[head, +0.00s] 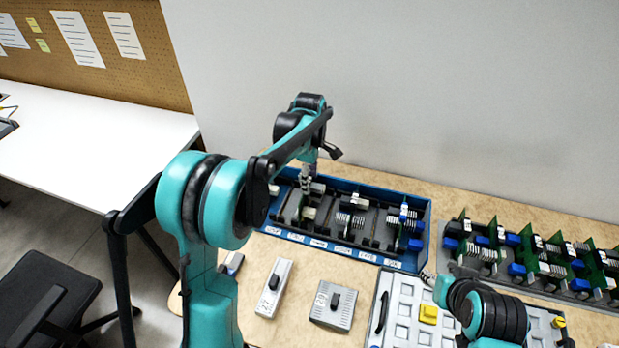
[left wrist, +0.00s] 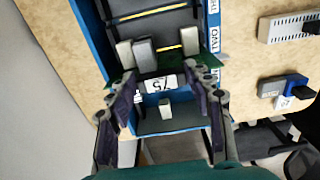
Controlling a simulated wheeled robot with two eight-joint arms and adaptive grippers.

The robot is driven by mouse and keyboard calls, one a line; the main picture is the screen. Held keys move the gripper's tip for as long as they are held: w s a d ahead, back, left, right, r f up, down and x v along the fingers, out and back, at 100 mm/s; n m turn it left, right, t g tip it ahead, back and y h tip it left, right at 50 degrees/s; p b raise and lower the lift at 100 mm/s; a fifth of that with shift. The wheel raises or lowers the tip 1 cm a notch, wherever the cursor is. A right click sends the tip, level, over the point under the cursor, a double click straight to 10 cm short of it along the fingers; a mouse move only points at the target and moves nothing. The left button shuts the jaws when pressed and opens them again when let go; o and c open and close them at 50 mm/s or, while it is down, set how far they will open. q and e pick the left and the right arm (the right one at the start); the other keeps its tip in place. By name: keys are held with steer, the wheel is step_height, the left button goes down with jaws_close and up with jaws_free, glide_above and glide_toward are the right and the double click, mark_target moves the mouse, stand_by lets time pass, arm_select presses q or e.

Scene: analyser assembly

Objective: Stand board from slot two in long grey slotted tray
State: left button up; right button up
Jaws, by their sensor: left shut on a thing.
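My left gripper (head: 307,180) is over the left end of the blue tray (head: 416,262). In the left wrist view my left gripper (left wrist: 163,95) is shut on a green board (left wrist: 207,72), gripping it by its edges. The board bears a white label and grey blocks; whether it is clear of its slot I cannot tell. A "TWO" label shows on the tray rim close by. The long grey slotted tray (head: 478,275) is at the right in the head view and holds several upright green boards. My right gripper (head: 429,278) is small and unclear near the blue tray's front right corner.
Two grey modules (head: 274,288) (head: 333,305) lie on the wooden bench before the blue tray. A pale case (head: 402,310) with a yellow block (head: 428,314) is at the front, near my right arm. A wall stands close behind both trays.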

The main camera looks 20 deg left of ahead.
arm_select(q)
steer(key=shift+f+b, duration=0.5)
steer(key=shift+f, duration=0.4)
stand_by(0.3)
steer(key=o, duration=1.3)
steer(key=shift+c, duration=0.2)
steer(key=shift+o, duration=0.6)
steer(key=shift+r+p, duration=1.6)
steer(key=shift+r, duration=0.45)
step_height(320, 180, up, 7)
steer(key=p, duration=0.5)
stand_by(0.3)
